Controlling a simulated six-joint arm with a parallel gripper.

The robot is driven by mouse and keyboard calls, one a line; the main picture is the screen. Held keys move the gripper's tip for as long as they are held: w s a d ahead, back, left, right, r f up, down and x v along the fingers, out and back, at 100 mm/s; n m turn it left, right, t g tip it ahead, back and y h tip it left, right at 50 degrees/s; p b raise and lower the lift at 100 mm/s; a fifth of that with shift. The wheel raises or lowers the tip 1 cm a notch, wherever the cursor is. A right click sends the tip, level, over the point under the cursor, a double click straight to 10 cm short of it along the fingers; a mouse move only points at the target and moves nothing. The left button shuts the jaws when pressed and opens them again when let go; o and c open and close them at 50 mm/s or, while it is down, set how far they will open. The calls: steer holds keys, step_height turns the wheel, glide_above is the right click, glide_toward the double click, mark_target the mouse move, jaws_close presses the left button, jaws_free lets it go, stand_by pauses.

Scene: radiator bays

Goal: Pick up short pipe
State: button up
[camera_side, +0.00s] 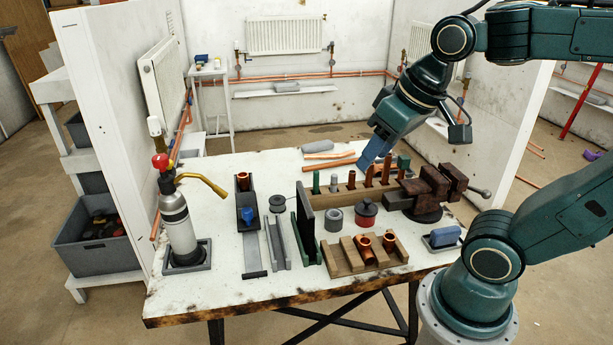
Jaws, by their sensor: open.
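Several upright copper pipes stand in a row in a long wooden rack (340,198) on the white table. The shortest-looking copper pipe (351,180) stands left of a taller pipe (369,176) and another tall one (386,168). I cannot tell for certain which one is the short pipe. My gripper (370,163), with blue fingers, is open and tilted down just above and behind the rack, close to the tall pipes. It partly overlaps the pipes in this view, and I cannot see anything between its fingers.
A dark upright plate (306,210) and a wooden block with copper fittings (341,258) stand in front of the rack. A rusty vise (430,190) is at its right end. A gas torch (178,220) stands at left.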

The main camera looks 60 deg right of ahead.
steer(key=w+d+m+g, duration=0.2)
steer(key=w+d+m, duration=0.2)
steer(key=w+d, duration=0.25)
steer(key=m+g, duration=0.3)
steer(key=m, duration=0.8)
glide_above(352, 172)
step_height(352, 172, down, 13)
steer(key=shift+d, duration=0.1)
steer(key=shift+f, duration=0.15)
steer(key=shift+f, duration=4.2)
steer(key=shift+f, duration=2.6)
